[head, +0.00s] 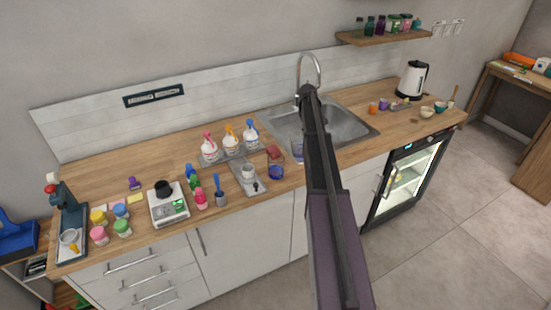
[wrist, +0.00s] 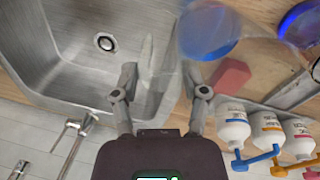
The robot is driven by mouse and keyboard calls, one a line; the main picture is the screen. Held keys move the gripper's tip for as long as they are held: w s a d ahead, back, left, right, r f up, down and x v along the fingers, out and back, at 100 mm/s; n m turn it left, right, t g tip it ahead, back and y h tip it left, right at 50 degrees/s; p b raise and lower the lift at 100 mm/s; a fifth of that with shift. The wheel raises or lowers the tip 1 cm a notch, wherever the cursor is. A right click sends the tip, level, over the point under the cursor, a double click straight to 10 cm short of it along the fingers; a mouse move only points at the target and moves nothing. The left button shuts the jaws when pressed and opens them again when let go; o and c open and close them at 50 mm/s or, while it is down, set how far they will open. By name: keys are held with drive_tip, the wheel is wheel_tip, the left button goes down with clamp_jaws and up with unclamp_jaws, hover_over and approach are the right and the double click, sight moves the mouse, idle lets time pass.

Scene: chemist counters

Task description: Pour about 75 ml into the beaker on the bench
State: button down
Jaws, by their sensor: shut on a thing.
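My gripper (wrist: 162,88) reaches over the front edge of the sink, its two fingers apart around clear glass. A clear glass vessel with blue liquid (wrist: 208,34) shows by the right finger; its glass outline is faint and its tilt is hard to judge. In the head view this vessel (head: 298,151) shows just left of my arm, which hides the gripper. A beaker with dark blue contents (head: 276,172) stands on the bench to its left, near the front edge. It also shows at the upper right of the wrist view (wrist: 300,22).
The sink (head: 352,122) and tap (head: 309,68) lie behind my arm. A red sponge (head: 273,152), spray bottles (head: 231,144) and a grey tray (head: 240,183) are close to the beaker. A scale (head: 168,208) and several small jars stand farther left. A kettle (head: 413,79) stands right.

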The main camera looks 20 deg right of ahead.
drive_tip(key=shift+w+d+f+y+b, duration=0.2)
drive_tip(key=shift+d+f+y+b, duration=0.15)
drive_tip(key=shift+d+f+y, duration=0.3)
drive_tip(key=shift+s+a, duration=0.1)
